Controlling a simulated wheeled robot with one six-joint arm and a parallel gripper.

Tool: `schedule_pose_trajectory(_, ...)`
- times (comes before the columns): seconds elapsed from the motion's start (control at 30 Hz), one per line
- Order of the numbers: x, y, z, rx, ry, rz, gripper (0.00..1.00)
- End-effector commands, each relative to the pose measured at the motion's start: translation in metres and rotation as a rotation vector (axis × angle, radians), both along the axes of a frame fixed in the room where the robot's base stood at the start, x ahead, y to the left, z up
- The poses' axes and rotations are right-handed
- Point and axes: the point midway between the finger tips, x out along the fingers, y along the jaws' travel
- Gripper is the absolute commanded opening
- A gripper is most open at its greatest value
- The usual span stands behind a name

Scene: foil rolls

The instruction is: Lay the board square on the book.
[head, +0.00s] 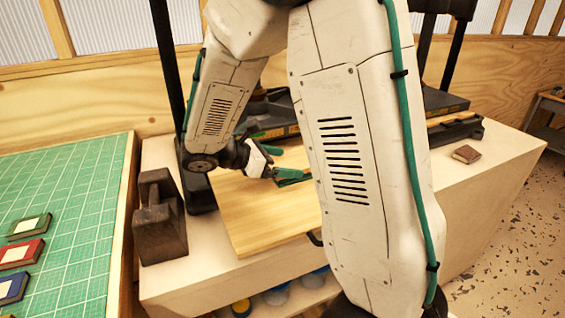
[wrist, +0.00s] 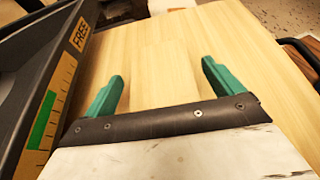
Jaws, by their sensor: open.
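The board (head: 258,218) is a flat, pale wooden panel lying on the white bench top in the head view. Its right part is hidden behind my arm. The board also fills the middle of the wrist view (wrist: 160,60). My gripper (head: 287,176) is low over the board, its green fingers partly hidden by my arm in the head view. In the wrist view the gripper (wrist: 158,80) is open, with only board showing between its fingers. Whether the fingers touch the board I cannot tell. A small brown book (head: 467,154) lies on the bench at the right.
A dark metal weight (head: 159,216) stands left of the board. Books in green (head: 29,227), red (head: 22,254) and blue (head: 12,288) lie on a green cutting mat (head: 75,190). A dark machine with a FREE label (wrist: 60,70) stands close left of my gripper.

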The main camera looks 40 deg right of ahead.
Motion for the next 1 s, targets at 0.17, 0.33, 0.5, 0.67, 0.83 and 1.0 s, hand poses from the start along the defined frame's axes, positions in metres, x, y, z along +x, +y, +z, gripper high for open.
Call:
schedule_pose_trajectory(0.17, 0.009, 0.027, 0.011, 0.001, -0.002, 0.006, 0.92)
schedule_pose_trajectory(0.33, 0.018, 0.06, 0.025, 0.002, -0.002, 0.006, 0.92)
schedule_pose_trajectory(0.5, 0.026, 0.088, 0.037, 0.001, -0.002, 0.004, 0.92)
schedule_pose_trajectory(0.67, 0.029, 0.102, 0.044, 0.001, -0.001, 0.002, 0.92)
schedule_pose_trajectory(0.83, 0.012, 0.1, 0.054, 0.055, -0.069, -0.056, 0.92)
schedule_pose_trajectory(1.0, -0.043, 0.091, 0.071, 0.219, -0.287, -0.243, 0.92)
